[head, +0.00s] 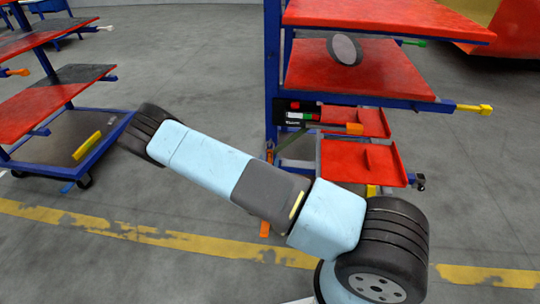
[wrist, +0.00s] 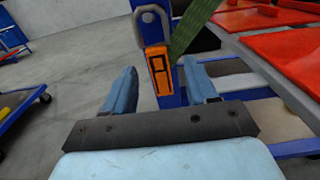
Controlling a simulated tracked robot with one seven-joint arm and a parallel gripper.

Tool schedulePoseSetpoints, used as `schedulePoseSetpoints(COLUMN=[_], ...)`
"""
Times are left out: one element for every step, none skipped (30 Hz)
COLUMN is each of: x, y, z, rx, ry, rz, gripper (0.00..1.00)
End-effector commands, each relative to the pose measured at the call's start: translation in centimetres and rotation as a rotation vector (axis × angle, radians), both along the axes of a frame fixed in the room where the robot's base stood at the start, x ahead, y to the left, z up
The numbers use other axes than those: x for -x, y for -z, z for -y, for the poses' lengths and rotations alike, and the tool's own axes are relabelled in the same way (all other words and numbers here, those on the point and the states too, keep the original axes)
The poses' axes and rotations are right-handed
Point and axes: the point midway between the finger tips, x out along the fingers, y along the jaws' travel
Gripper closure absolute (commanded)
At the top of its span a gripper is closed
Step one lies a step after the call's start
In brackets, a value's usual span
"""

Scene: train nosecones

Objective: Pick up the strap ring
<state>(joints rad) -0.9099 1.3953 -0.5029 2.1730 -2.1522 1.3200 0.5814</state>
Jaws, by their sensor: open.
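The strap ring (wrist: 149,15), a pale metal ring, shows at the top middle of the wrist view. It sits at the upper end of an orange buckle (wrist: 159,72), in front of a blue post. A green strap (wrist: 192,28) runs up to the right beside it. My gripper (wrist: 160,66) is open and empty, its two blue fingers apart. The buckle shows between the fingers, and the ring lies above the fingertips in the picture. I cannot tell the depth gap.
The blue rack (head: 272,75) with red shelves (head: 375,72) stands close, right of the ring. Red trays (head: 360,163) stick out low on it. A second cart with red shelves (head: 30,112) stands at left. Grey floor (head: 195,80) between them is clear.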

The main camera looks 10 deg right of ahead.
Motion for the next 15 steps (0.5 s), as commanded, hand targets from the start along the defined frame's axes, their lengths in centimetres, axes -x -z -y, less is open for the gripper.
schedulePoseSetpoints(x=[-0.3,-0.5,-0.9,-1.2,-1.6,-2.2,-2.5,-3.0,-3.5,-3.9,-4.2,-4.5,-4.6,-4.7,-4.8], y=[0.0,0.1,0.1,0.1,0.2,0.3,0.3,0.4,0.3,0.3,0.3,0.3,0.3,0.3,0.3], z=[0.1,0.2,0.3,0.4,0.5,0.6,0.7,0.9,1.1,1.2,1.3,1.4,1.5,1.5,1.5], rx=[0.000,0.000,0.000,0.001,0.001,0.000,0.000,0.000,0.001,0.001,0.001,0.000,0.000,0.000,0.000], ry=[0.000,0.000,0.000,0.000,-0.001,-0.001,0.000,0.000,0.000,0.000,0.000,0.000,0.000,0.000,0.000], rz=[0.000,0.000,0.001,0.001,0.002,0.001,0.001,0.001,0.002,0.002,0.002,0.000,0.000,0.000,0.000], gripper=[0.43,0.43,0.43,0.43,0.43,0.43,0.43,0.43,0.43,0.43,0.43,0.43,0.43,0.43,0.43])
